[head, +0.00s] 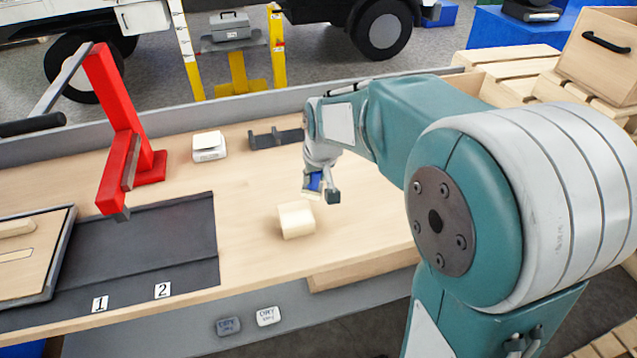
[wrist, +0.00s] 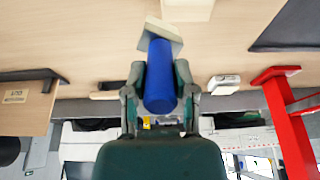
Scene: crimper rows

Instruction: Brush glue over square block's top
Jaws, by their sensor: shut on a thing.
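The square block (head: 296,219) is pale cream and sits on the wooden workbench, right of the dark mat. In the wrist view, part of the block (wrist: 187,9) shows at the top edge. My gripper (head: 322,188) is above the bench, just beyond and slightly right of the block. It is shut on the glue brush, whose thick blue handle (wrist: 160,85) lies between both fingers in the wrist view. The brush's pale, flat head (wrist: 163,34) points toward the block and appears apart from it. In the head view the brush is mostly hidden by my gripper.
A red press (head: 124,120) stands at left beside the dark mat (head: 160,240) labelled 1 and 2. A small white box (head: 209,146) and a dark notched holder (head: 275,138) are at the back. The bench around the block is clear.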

